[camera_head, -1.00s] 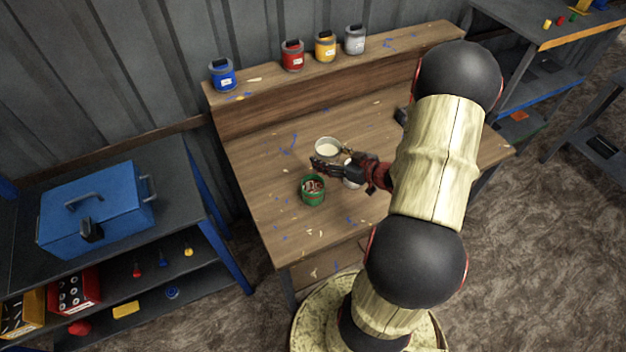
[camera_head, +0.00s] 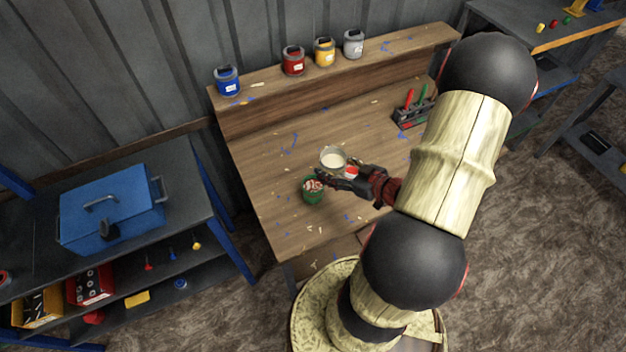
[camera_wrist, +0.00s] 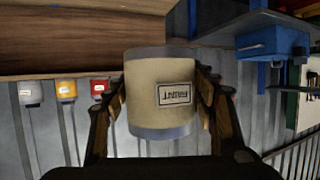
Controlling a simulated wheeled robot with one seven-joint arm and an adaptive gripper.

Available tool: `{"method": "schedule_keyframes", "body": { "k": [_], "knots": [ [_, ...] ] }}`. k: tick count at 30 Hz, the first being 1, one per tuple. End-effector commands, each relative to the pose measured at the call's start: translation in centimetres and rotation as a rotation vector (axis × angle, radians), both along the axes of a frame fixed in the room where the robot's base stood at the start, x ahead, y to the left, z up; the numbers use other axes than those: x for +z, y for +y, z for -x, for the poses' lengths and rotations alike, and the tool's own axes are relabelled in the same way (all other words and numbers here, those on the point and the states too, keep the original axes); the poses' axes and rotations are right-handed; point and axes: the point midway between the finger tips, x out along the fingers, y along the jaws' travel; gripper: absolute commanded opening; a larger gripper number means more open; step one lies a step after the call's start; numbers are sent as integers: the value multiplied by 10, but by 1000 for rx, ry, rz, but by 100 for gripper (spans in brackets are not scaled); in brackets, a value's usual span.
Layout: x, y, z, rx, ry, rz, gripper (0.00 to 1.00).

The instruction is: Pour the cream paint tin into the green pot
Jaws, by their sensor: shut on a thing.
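The cream paint tin (camera_head: 333,158) is in my gripper (camera_head: 326,175), above the table in the head view, with pale cream paint showing in its open top. In the wrist view the tin (camera_wrist: 161,97) sits between both fingers (camera_wrist: 165,98), its label upside down like the rest of that picture. It looks close to upright. The green pot (camera_head: 313,193) stands on the table just below and left of the tin in the head view, with mixed red and whitish contents. My fingers partly overlap its upper right edge in the picture.
A white container with red inside (camera_head: 351,172) is partly hidden behind my gripper. A rack with red and green handles (camera_head: 413,113) stands at the back right. Blue (camera_head: 227,82), red (camera_head: 293,61), yellow (camera_head: 325,52) and grey (camera_head: 353,44) tins line the raised shelf. The table's left front is clear.

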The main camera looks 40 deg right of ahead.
Motion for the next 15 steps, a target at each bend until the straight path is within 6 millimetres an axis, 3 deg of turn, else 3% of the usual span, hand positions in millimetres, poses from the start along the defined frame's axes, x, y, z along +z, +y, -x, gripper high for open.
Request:
{"method": "schedule_keyframes", "body": {
  "k": [15],
  "knots": [
    [48,24,41,-4,-1,1,13]
  ]
}}
